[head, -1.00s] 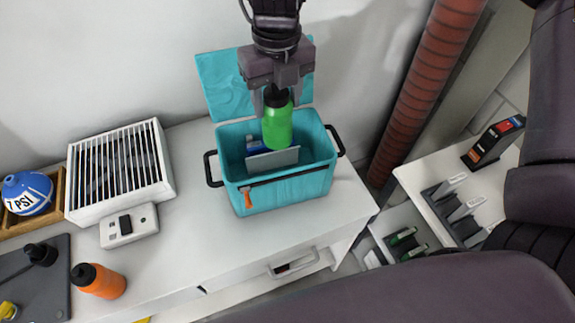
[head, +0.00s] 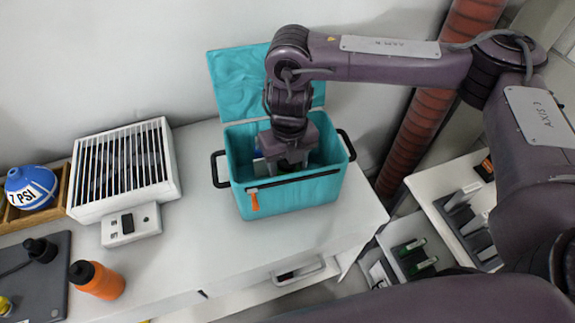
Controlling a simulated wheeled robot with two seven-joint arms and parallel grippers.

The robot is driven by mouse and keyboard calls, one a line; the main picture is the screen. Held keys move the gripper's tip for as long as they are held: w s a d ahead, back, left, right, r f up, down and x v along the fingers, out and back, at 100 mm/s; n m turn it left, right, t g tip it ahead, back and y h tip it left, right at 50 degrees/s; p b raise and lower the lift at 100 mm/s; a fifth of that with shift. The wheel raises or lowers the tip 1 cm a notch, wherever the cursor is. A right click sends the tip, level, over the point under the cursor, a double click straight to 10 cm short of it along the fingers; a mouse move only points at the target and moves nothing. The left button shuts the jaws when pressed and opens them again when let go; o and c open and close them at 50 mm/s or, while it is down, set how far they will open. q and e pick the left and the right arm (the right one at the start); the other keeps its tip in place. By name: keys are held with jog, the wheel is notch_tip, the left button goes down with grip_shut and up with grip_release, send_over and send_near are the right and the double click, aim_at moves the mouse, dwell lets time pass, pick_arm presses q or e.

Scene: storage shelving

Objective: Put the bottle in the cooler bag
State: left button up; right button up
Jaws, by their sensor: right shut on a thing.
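The cooler bag (head: 305,194) is a teal open-topped box with dark side handles and an orange zip tag. It stands on the white counter with its lid (head: 233,78) raised at the back. My right gripper (head: 292,163) points down into the bag's opening, its fingers at about rim level or below. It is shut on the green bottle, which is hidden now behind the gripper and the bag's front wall. My left gripper is not in view.
A white slatted heater-like box (head: 123,165) stands left of the bag. A blue ball (head: 30,187) sits in a wooden tray at far left. A red ribbed pipe (head: 430,120) rises behind on the right. The counter in front of the bag is clear.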

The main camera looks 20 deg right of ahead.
jog(key=shift+f, duration=0.4)
jog(key=shift+f, duration=0.1)
jog(key=o, duration=1.5)
jog(key=shift+c, duration=0.2)
jog(key=shift+r, duration=0.3)
notch_tip(320, 180, up, 12)
jog(key=shift+d+f+p, duration=0.1)
jog(key=shift+f+p, duration=0.05)
jog(key=shift+p, duration=0.6)
jog(key=shift+f, duration=0.1)
